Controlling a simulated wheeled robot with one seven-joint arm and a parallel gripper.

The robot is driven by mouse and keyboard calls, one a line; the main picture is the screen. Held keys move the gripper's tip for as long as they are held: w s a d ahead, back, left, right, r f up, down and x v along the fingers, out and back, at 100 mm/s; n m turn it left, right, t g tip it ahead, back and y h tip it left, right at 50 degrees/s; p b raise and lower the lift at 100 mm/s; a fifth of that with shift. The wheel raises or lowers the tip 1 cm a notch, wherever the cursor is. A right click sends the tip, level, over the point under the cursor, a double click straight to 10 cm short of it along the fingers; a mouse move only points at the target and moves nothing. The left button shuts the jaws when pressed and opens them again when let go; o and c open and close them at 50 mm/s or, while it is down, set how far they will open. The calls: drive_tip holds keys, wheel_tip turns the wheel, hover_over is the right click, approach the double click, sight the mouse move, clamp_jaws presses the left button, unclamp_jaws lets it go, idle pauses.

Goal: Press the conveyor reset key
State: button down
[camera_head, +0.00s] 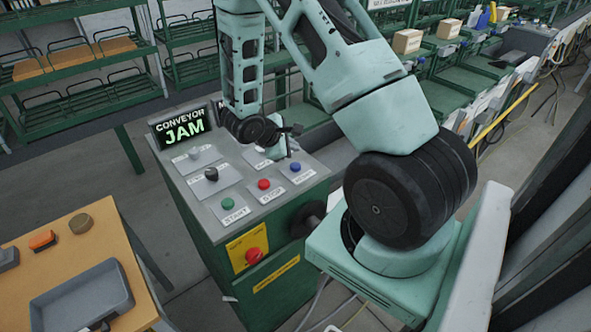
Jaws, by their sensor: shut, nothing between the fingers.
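The green control cabinet (196,227) has a grey sloped top with labelled buttons. A blue button (295,167) sits at its right side, above a small label that looks like RESET but is hard to read. A red button (263,184) labelled STOP and a green button (228,203) labelled START lie to its left. The display (184,127) reads CONVEYOR JAM. My gripper (289,153) is small and dark in this view, shut and empty. It appears just above and behind the blue button; I cannot tell the exact gap. My wrist hides part of the panel's back.
A red emergency knob (254,256) on a yellow plate is on the cabinet's front. A wooden table (50,245) with a grey tray (82,300) stands at left. Green racks (75,110) stand behind. Conveyor bins and boxes (407,40) are at the back right.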

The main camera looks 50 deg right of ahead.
sight(292, 167)
drive_tip(key=shift+f+b, duration=1.5)
drive_tip(key=shift+f, duration=0.4)
idle(0.5)
drive_tip(key=shift+f+b, duration=0.35)
drive_tip(key=shift+b, duration=0.3)
drive_tip(key=shift+f+b, duration=0.55)
drive_tip(key=shift+b, duration=0.2)
idle(0.5)
drive_tip(key=shift+r, duration=0.1)
drive_tip(key=shift+r+p, duration=0.5)
drive_tip(key=shift+r, duration=0.4)
drive_tip(key=shift+r+p, duration=1.5)
drive_tip(key=shift+r, duration=1.05)
